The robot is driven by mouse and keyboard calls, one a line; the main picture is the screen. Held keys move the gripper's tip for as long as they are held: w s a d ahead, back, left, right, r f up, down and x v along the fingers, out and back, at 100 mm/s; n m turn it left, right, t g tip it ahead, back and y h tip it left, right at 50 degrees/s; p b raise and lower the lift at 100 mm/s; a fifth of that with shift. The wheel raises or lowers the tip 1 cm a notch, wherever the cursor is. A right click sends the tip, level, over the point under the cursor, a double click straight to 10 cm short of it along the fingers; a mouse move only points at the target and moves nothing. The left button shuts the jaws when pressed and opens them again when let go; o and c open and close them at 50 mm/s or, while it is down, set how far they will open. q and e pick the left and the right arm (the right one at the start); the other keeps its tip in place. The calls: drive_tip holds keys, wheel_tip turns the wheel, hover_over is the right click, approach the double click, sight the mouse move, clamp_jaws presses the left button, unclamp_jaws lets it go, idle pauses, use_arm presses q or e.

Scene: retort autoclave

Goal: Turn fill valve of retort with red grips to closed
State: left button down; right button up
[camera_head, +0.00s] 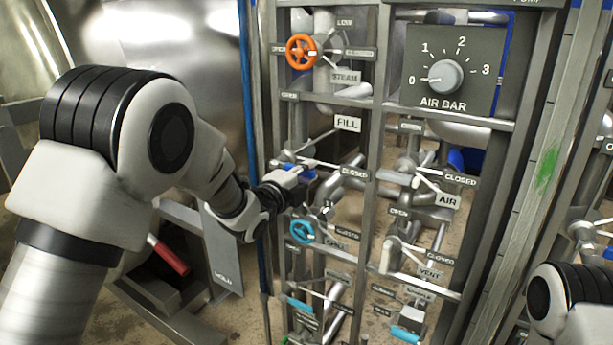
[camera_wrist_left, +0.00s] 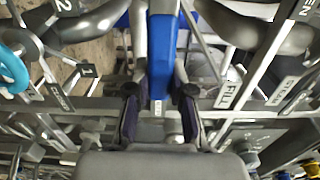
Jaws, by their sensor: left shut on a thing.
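The fill valve's blue handle (camera_head: 309,174) sits on the pipe panel, below the FILL sign (camera_head: 348,123) and left of a CLOSED label (camera_head: 354,174). My left gripper (camera_head: 297,182) is at this handle, reaching in from the left. In the left wrist view the blue handle (camera_wrist_left: 160,60) runs between the two fingers of the gripper (camera_wrist_left: 160,100), which are shut on it. The fingers and wrist hide part of the handle in the head view. A red grip (camera_head: 168,256) shows on the lower left, behind my left arm. My right gripper is out of view.
An orange handwheel (camera_head: 301,51) is above and a light-blue handwheel (camera_head: 302,231) just below the fill handle. Grey panel uprights (camera_head: 372,100) and several other valves stand close by. An AIR BAR dial (camera_head: 445,77) is at upper right.

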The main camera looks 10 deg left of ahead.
use_arm(q)
drive_tip(key=shift+f, duration=0.2)
drive_tip(key=c, duration=1)
unclamp_jaws()
drive_tip(key=shift+s+r, duration=0.1)
drive_tip(key=v, duration=1.2)
